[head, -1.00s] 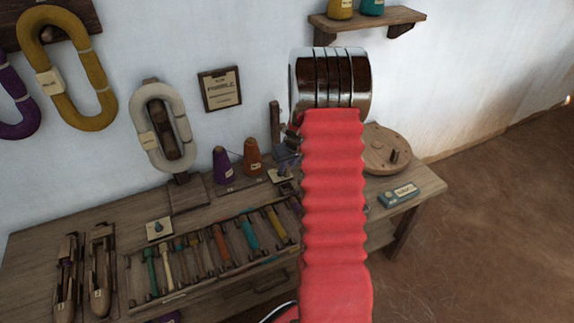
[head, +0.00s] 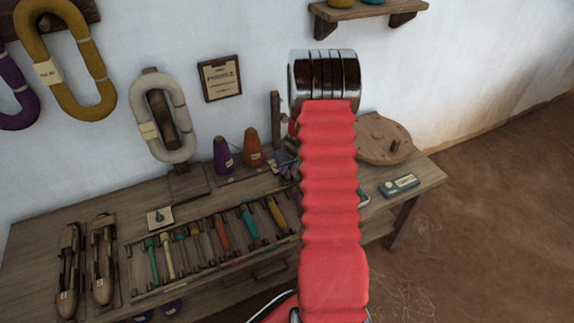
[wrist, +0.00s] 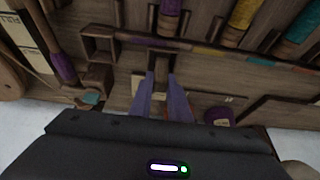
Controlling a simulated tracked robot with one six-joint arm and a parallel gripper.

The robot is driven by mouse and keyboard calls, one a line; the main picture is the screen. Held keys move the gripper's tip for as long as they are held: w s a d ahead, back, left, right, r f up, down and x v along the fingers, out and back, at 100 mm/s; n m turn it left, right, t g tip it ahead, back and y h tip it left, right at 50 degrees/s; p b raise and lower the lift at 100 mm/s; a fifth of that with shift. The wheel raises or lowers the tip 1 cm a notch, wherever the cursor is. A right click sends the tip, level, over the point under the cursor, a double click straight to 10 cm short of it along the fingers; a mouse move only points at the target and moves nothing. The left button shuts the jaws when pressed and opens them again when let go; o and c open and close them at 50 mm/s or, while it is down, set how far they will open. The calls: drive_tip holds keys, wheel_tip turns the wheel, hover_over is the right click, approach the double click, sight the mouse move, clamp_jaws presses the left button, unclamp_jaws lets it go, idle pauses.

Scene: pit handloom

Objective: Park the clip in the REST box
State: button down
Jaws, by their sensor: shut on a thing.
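My gripper (wrist: 163,82) shows in the wrist view with its two purple-grey fingers close together over the bench top. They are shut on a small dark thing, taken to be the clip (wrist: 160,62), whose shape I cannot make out. In the head view my red arm hides most of the gripper. No REST lettering is readable. A small open wooden box (wrist: 98,32) stands left of the fingertips in the wrist view, and another (wrist: 97,73) is below it; I cannot tell which box is REST.
The wooden bench (head: 430,174) holds a tray of coloured bobbins (head: 190,279), two shuttles (head: 102,262), purple and orange cones (head: 252,148), a round wooden disc (head: 385,150) and a small teal-grey box (head: 399,185). The wall is behind.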

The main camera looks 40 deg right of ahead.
drive_tip(key=shift+f, duration=0.7)
drive_tip(key=c, duration=1.6)
unclamp_jaws()
drive_tip(key=shift+o, duration=0.3)
drive_tip(key=shift+o, duration=1.3)
drive_tip(key=shift+r, duration=4)
